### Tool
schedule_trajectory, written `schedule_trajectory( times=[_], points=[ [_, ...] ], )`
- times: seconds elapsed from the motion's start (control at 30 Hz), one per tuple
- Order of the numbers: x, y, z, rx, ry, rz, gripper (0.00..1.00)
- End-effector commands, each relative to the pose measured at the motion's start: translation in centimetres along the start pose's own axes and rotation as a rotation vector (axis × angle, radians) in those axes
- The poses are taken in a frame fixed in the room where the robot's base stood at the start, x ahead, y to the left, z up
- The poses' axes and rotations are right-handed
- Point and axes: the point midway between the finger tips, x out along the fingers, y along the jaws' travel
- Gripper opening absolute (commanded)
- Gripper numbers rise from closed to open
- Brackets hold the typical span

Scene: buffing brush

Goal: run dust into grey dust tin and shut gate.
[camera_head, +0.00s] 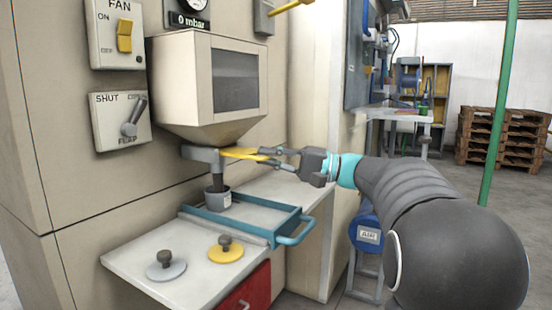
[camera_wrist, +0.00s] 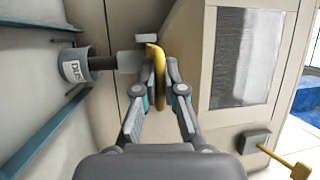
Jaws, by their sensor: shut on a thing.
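The grey dust tin (camera_head: 217,198) stands upright in the blue tray, under the hopper (camera_head: 208,90). It also shows in the wrist view (camera_wrist: 75,66), with a label on its side. A grey outlet (camera_head: 203,154) sits below the hopper, and a dark column (camera_head: 217,178) runs from it to the tin mouth. I cannot tell if the column is spout or falling dust. The yellow gate (camera_head: 240,153) sticks out to the right of the outlet. My gripper (camera_head: 270,157) is shut on the gate's yellow bar (camera_wrist: 158,75), which shows between its fingers in the wrist view.
The blue tray (camera_head: 291,213) has a handle at its right. A grey lid (camera_head: 166,270) and a yellow lid (camera_head: 226,254) lie on the bench in front. The fan switch (camera_head: 124,36) and flap lever (camera_head: 134,117) are on the left wall. A yellow-ended lever (camera_wrist: 300,171) projects at lower right.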

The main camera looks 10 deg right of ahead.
Motion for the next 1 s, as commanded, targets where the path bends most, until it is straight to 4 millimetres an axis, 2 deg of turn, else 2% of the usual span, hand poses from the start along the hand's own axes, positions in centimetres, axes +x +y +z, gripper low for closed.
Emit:
schedule_trajectory(
  times=[0.13, 0.17, 0.2, 0.23, 0.27, 0.57, 0.67, 0.77, 1.0],
  points=[
    [0.1, 0.0, 0.1, 0.001, -0.003, 0.001, 0.0],
    [0.1, 0.0, 0.1, 0.001, -0.003, 0.001, 0.16],
    [0.0, 0.0, 0.1, 0.001, -0.002, 0.001, 0.26],
    [0.0, 0.0, 0.0, 0.001, -0.002, 0.001, 0.34],
    [0.0, 0.0, 0.0, 0.001, -0.001, 0.001, 0.35],
    [-0.3, 0.0, -0.1, 0.0, 0.003, 0.001, 0.35],
    [-1.0, 0.0, -0.1, 0.0, 0.005, 0.001, 0.35],
    [-2.4, 0.0, -0.2, 0.0, 0.006, 0.002, 0.35],
    [-7.1, 0.0, -0.1, 0.0, 0.007, 0.001, 0.35]
  ],
)
